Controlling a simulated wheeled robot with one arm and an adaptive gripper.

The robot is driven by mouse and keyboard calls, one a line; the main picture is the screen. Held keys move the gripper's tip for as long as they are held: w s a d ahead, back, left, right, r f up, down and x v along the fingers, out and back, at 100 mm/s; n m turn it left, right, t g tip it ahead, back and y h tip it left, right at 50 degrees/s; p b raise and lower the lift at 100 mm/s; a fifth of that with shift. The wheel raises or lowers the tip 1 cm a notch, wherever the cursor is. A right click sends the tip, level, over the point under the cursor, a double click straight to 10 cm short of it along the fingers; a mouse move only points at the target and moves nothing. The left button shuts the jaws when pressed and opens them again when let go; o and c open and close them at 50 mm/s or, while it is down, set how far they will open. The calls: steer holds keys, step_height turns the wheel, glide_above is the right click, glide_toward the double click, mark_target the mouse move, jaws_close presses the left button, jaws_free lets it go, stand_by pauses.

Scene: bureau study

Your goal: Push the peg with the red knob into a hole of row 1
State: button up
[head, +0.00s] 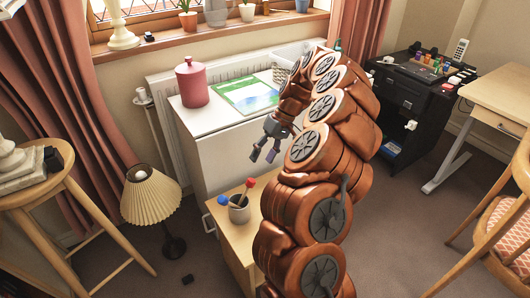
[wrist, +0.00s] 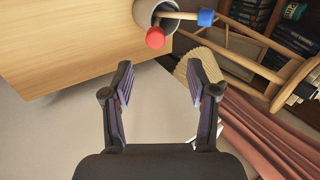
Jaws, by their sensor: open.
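The peg with the red knob (head: 251,182) stands tilted in a grey cup (head: 239,212) on a light wooden cabinet. A peg with a blue knob (head: 222,200) leans out of the same cup to the left. In the wrist view the red knob (wrist: 155,38) is just beyond the fingertips, near the cup's rim (wrist: 144,14), and the blue knob (wrist: 205,17) is to its right. My gripper (head: 263,155) is open and empty above the cup; its spread fingers also show in the wrist view (wrist: 160,76). I cannot make out row 1 or its holes.
The wooden cabinet top (wrist: 65,50) is bare beside the cup. A white cabinet (head: 215,119) behind bears a red canister (head: 192,82) and a green-and-blue sheet (head: 245,93). A lamp (head: 151,195) stands left. A black desk (head: 405,100) at right holds several small coloured items.

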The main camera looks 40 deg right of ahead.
mark_target(252, 180)
steer(key=shift+d+b+x, duration=0.15)
steer(key=shift+b+x, duration=0.4)
steer(key=shift+x, duration=2.2)
steer(key=shift+d+b+x, duration=0.15)
steer(key=shift+b+x, duration=0.4)
steer(key=shift+x, duration=2.15)
steer(key=shift+f, duration=0.2)
jaws_close()
steer(key=shift+d+r, duration=0.1)
steer(key=p+v, duration=0.1)
steer(key=v, duration=0.9)
steer(key=shift+d+r+p, duration=0.2)
steer(key=shift+r+p, duration=0.15)
steer(key=shift+r, duration=0.05)
steer(key=shift+a, duration=0.1)
